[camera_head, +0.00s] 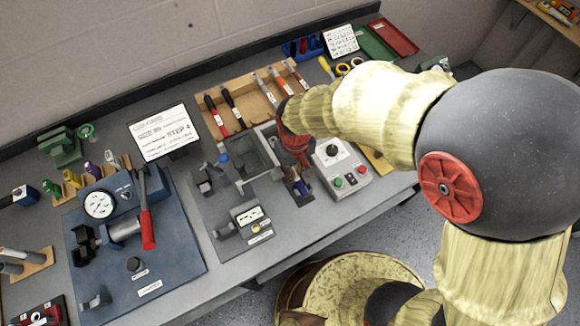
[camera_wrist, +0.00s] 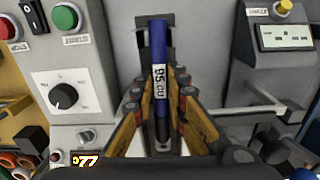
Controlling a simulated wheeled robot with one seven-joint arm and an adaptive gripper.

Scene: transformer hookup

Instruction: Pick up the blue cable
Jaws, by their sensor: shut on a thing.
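In the head view my gripper (camera_head: 298,182) is low over the bench, between the grey plate with a small display and the control box. My arm and gripper mostly hide the cable there.
The control box (camera_head: 340,168) with a knob and red and green buttons is close on the right. The display unit (camera_head: 247,213) is at the left. A wooden rack (camera_head: 240,88) of several cables, a sign (camera_head: 165,131) and a blue gauge press (camera_head: 135,255) share the bench.

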